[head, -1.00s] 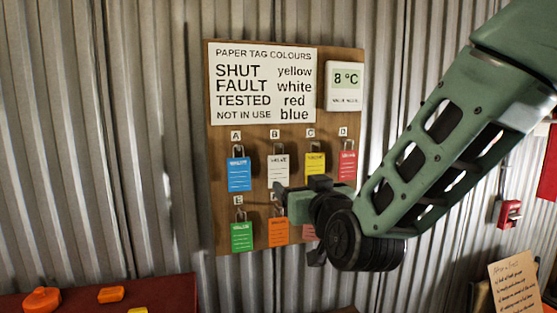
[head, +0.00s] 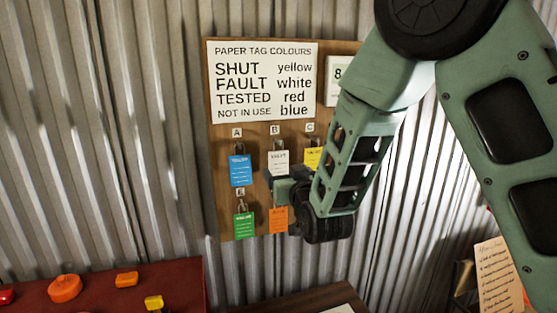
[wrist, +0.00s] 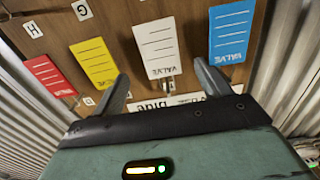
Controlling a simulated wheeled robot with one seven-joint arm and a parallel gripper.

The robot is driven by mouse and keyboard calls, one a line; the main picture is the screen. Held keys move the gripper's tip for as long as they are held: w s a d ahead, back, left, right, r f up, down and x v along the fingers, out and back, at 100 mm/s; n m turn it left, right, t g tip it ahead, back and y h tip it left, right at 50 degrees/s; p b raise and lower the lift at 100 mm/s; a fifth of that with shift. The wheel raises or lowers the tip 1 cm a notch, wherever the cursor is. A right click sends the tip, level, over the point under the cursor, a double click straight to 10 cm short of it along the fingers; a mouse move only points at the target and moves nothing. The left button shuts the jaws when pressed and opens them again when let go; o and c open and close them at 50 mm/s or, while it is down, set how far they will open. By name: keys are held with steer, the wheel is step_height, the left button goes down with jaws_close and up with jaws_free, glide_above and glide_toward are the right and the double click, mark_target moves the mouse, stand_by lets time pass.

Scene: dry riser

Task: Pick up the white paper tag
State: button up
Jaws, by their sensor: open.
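The white paper tag (head: 278,163) hangs from a padlock under letter B on the brown board, between the blue tag (head: 240,170) and the yellow tag (head: 313,158). My gripper (head: 277,180) is at the lower part of the white tag in the head view, its tips partly hard to make out. In the wrist view my gripper (wrist: 161,72) is open, with one finger on either side of the white tag (wrist: 158,46). Nothing is between the fingers that I can see held; whether they touch the tag I cannot tell.
Green (head: 243,226) and orange (head: 278,219) tags hang in the lower row. The wrist view shows a red tag (wrist: 50,75) beside the yellow one. A colour sign (head: 262,80) is above. A red surface (head: 110,290) with colored pieces lies lower left.

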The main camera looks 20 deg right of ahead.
mark_target(279, 163)
steer(key=w+p, duration=0.1)
steer(key=w, duration=0.1)
steer(key=w+p, duration=0.2)
steer(key=shift+w+a+r, duration=0.1)
steer(key=shift+r, duration=0.1)
steer(key=shift+w+f, duration=0.15)
steer(key=shift+w, duration=0.3)
steer(key=c, duration=1)
